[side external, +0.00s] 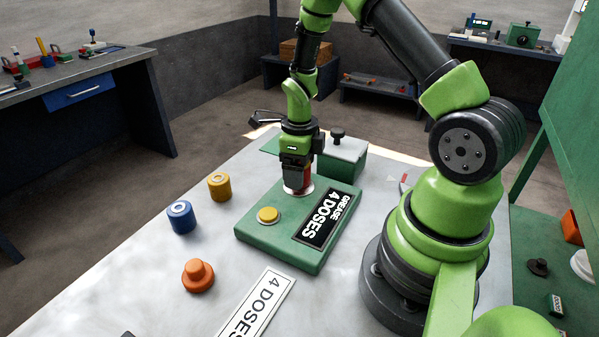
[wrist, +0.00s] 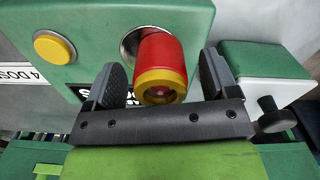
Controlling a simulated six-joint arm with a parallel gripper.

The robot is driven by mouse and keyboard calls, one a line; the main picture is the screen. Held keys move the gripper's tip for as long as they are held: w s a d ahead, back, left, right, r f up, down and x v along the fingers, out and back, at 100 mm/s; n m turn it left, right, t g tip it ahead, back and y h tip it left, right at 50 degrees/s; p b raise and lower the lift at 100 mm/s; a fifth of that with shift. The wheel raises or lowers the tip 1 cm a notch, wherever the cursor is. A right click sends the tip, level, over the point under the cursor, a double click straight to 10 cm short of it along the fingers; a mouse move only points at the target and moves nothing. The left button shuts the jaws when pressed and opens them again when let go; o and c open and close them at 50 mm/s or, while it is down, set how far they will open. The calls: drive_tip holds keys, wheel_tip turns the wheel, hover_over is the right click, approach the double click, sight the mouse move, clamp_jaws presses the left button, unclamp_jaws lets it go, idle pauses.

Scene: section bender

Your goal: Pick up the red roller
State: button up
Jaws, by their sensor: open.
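The red roller (wrist: 162,55) has a yellow end with a hole in it, facing the wrist camera. It stands at a round pale seat (wrist: 128,42) on the green grease box (side external: 275,252). My gripper (wrist: 160,72) is open, with one dark finger on each side of the roller. Gaps show between the fingers and the roller in the wrist view. In the side view my gripper (side external: 298,178) points down over the box and hides most of the roller; only a strip of red shows.
The box carries a yellow button (side external: 268,214) and a black "GREASE 4 DOSES" plate (side external: 328,220). A smaller green box with a black knob (side external: 338,134) stands close behind. Blue (side external: 181,217), yellow (side external: 219,186) and orange (side external: 198,275) pieces stand left on the pale table.

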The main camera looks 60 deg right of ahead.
drive_tip(key=shift+f, duration=0.7)
drive_tip(key=c, duration=1.3)
drive_tip(key=shift+r, duration=0.15)
